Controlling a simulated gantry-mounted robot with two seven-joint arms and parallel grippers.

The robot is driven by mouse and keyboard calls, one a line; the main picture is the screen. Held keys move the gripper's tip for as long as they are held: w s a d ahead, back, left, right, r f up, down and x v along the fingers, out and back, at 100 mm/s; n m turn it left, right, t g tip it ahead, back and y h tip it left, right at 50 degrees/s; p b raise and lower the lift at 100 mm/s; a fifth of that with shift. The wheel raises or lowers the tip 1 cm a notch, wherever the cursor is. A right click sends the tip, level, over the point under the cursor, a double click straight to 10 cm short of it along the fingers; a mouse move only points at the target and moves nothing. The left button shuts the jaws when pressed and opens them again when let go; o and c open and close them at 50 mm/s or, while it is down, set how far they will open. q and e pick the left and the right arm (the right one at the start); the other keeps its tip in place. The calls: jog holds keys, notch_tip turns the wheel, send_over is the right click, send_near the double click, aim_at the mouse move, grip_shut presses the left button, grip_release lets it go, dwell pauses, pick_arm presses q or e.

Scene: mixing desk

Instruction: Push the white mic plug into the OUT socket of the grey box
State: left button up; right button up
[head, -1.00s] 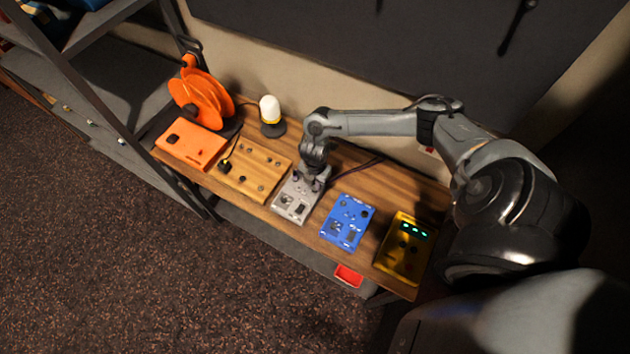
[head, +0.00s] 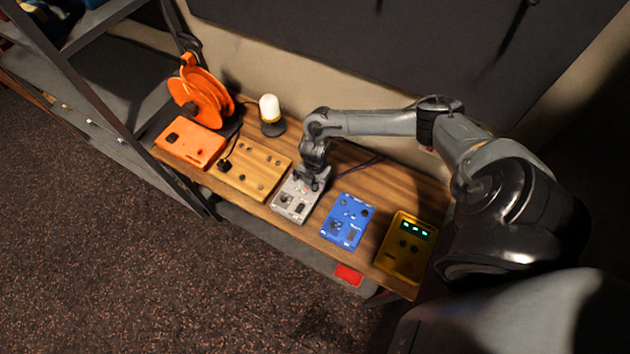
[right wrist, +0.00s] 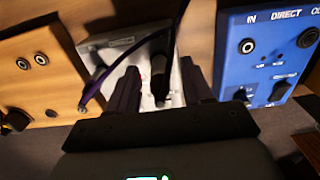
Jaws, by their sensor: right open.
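The grey box (head: 292,203) lies on the wooden desk between a wooden panel and the blue box. It also shows in the right wrist view (right wrist: 98,50), partly behind my fingers. My right gripper (head: 310,180) is low over the back part of the grey box. In the right wrist view its two fingers (right wrist: 160,88) are apart, on either side of a dark plug-like shape (right wrist: 158,78) with a purple cable running by it. I cannot make out a clearly white plug, nor whether that shape is seated. The OUT label is not readable. My left gripper is not in view.
The blue box (head: 346,222) is close on the right, then a yellow box (head: 404,246) with green lights. The wooden panel (head: 255,170), an orange box (head: 189,144), an orange reel (head: 203,98) and a white-topped lamp (head: 270,109) stand left. Purple cables cross behind the gripper.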

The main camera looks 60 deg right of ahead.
jog(key=shift+r, duration=0.1)
jog(key=shift+r, duration=0.3)
notch_tip(320, 180, up, 9)
jog(key=shift+f, duration=0.15)
jog(key=shift+r, duration=0.7)
